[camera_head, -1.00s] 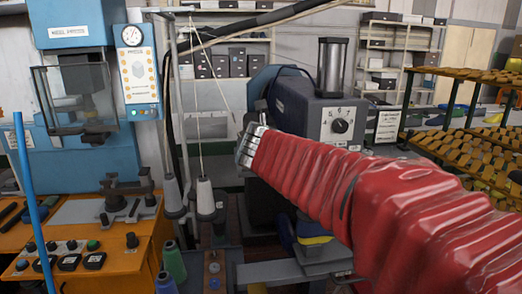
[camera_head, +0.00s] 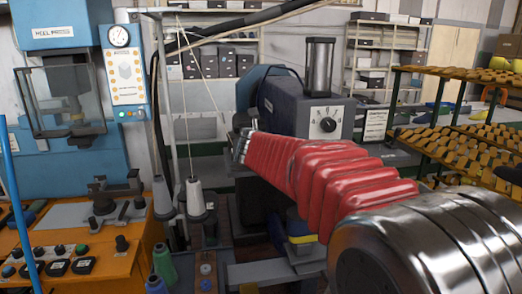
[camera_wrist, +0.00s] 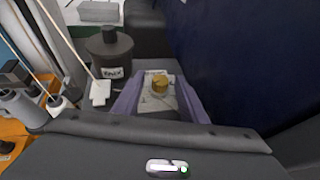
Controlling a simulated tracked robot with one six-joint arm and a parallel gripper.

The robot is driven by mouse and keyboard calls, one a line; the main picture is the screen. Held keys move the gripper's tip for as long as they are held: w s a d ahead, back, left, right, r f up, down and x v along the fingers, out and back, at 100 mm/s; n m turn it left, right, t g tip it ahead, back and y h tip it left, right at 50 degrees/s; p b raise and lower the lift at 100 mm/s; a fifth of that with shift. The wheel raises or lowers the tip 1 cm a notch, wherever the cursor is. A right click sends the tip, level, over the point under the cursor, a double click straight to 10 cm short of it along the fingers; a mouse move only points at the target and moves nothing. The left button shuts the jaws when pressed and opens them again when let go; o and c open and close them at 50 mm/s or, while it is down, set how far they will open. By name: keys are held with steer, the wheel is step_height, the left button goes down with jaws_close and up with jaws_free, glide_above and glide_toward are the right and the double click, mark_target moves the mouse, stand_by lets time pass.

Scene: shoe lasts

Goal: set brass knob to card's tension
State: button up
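In the head view my arm's red sleeve ends beside the dark blue machine (camera_head: 290,108), and my fingers and the brass knob are not discernible there. A white card (camera_head: 376,122) with unreadable print is at the machine's right.
A black dial (camera_head: 328,125) is on the machine's front. In the wrist view a dark labelled canister (camera_wrist: 110,50) stands behind the left finger, and a dark blue surface (camera_wrist: 245,55) fills the right. Shoe-last racks (camera_head: 450,140) stand at right.

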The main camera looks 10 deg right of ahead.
steer(key=shift+a, duration=0.1)
jaws_close()
stand_by(0.3)
steer(key=shift+m+h, duration=0.5)
steer(key=m+g+h, duration=0.2)
steer(key=m+h, duration=0.1)
steer(key=m+g+h, duration=0.1)
steer(key=m+h, duration=0.1)
steer(key=shift+w+a+g, duration=0.25)
steer(key=shift+a+g, duration=0.1)
steer(key=shift+g, duration=0.05)
steer(key=shift+w+a+m+g+h, duration=0.1)
steer(key=shift+w+m+g+h, duration=0.1)
steer(key=shift+m+g+h, duration=1.35)
steer(key=shift+w+m+g+h, duration=0.1)
steer(key=shift+m+g+h, duration=0.25)
steer(key=shift+m+g, duration=1.4)
jaws_free()
